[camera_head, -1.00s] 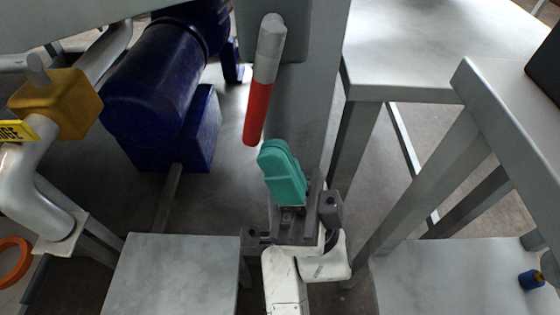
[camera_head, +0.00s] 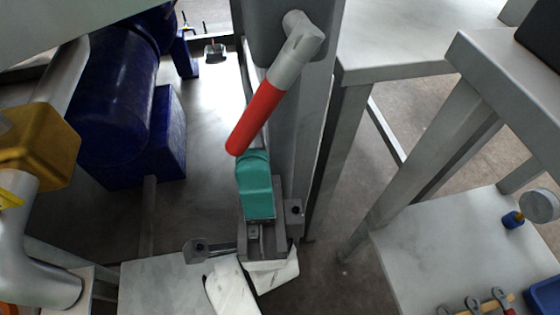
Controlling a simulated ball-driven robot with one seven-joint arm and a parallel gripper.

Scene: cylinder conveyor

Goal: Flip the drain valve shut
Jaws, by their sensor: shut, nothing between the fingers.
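A lever with a red grip (camera_head: 257,115) and a grey upper end hangs from the grey column (camera_head: 318,110) at the top middle. It slants down to the left. My gripper (camera_head: 254,160) has teal fingers, shut and empty. Its tips are right at the lower end of the red grip; I cannot tell whether they touch it. A yellow valve-like block (camera_head: 40,145) sits on the grey pipe (camera_head: 38,245) at the left edge, partly cut off. Nothing visible marks which of these is the drain valve.
A dark blue motor-like machine (camera_head: 118,100) stands at the left, beyond a grey table top (camera_head: 160,285). Grey tables stand at the right. The lower right shelf (camera_head: 420,255) holds a small blue item (camera_head: 513,219), tools and a blue bin (camera_head: 545,297).

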